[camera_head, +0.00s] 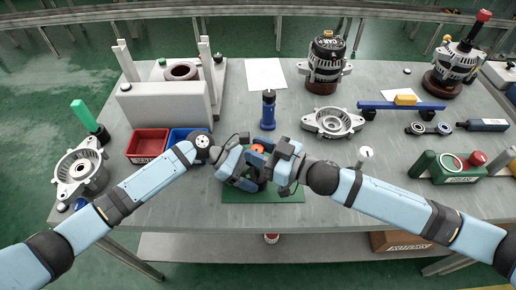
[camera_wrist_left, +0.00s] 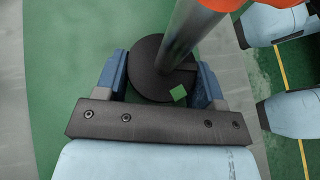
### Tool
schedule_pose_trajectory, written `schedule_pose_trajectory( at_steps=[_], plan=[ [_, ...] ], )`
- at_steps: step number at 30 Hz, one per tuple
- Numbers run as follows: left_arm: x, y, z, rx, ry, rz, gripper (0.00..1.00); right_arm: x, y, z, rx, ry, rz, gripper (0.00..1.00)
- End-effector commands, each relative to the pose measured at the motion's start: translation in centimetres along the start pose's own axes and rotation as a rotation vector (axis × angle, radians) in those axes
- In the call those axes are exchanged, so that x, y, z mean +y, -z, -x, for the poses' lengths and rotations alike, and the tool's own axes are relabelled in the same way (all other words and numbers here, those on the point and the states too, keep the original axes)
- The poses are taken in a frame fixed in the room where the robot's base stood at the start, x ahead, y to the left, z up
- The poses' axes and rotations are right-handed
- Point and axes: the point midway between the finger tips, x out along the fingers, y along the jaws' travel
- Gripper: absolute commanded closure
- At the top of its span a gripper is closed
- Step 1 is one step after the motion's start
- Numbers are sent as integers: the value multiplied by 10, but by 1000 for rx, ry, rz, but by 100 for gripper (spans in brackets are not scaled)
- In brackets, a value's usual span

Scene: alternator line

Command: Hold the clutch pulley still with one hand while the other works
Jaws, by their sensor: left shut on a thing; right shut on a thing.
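The clutch pulley shows in the left wrist view as a dark round disc (camera_wrist_left: 147,82) with a small green mark (camera_wrist_left: 179,93) on it. My left gripper (camera_head: 250,181) is shut on it, one blue finger at each side, low over the green mat (camera_head: 262,196). A grey shaft (camera_wrist_left: 187,35) stands over the disc and leads up to an orange part (camera_head: 258,148). My right gripper (camera_head: 266,158) is shut on this orange-topped tool, above the left gripper. In the head view the grippers hide most of the pulley.
Red (camera_head: 148,145) and blue (camera_head: 181,138) bins stand left of the grippers. A blue tool (camera_head: 268,110) stands upright behind them, with an alternator housing (camera_head: 333,122) to its right. A green fixture (camera_head: 447,168) is at the right. The table front beside the mat is clear.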

Motion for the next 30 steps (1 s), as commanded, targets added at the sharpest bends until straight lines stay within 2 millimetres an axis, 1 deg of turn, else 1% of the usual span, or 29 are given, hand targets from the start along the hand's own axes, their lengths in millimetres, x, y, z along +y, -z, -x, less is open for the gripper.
schedule_pose_trajectory(
  at_steps=[4, 18, 24, 30],
  plan=[
    [0, -1, -1, -2, 1, 0, 58, -4, 0, -1, 5, -73, -8, 89],
    [0, -1, -1, -2, 1, 0, 58, -4, 2, -2, 7, -376, -6, 89],
    [0, -1, -1, -2, 2, 0, 58, -3, 3, -1, 7, -447, -4, 89],
    [0, 0, -1, -1, 2, 0, 58, -2, 2, 0, 3, -475, -1, 89]
  ],
)
